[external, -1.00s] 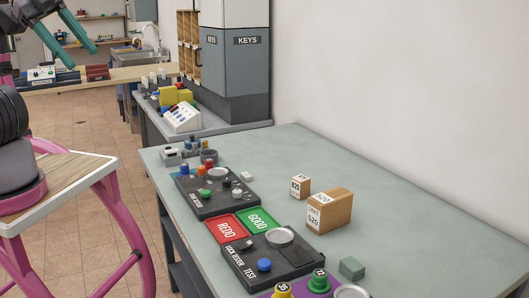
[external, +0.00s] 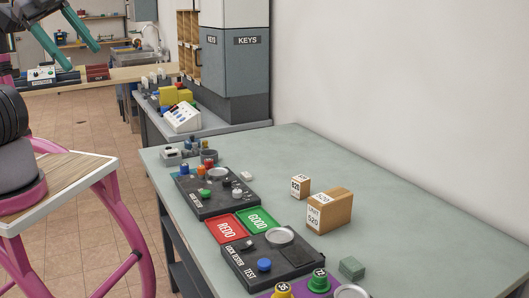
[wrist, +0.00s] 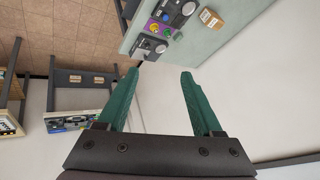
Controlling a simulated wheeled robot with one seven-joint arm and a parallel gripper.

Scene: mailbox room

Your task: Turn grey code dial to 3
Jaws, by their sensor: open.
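My gripper (external: 84,58) hangs at the upper left of the external view, with its two green fingers spread and empty. The wrist view shows the open fingers (wrist: 159,73) with nothing between them. A dark tester panel (external: 283,268) lies on the grey-green table and carries a blue knob (external: 264,265) and a small grey knob (external: 247,244). A second dark panel (external: 210,208) behind it has several small knobs. No number marks are readable, so I cannot tell which grey part is the code dial. My gripper is far from both panels.
A red REDO tray (external: 227,229) and a green GOOD tray (external: 258,220) sit between the panels. Cardboard boxes (external: 339,211) stand near the wall. A pink-framed stand (external: 85,200) is at the left. The table's right side is mostly clear.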

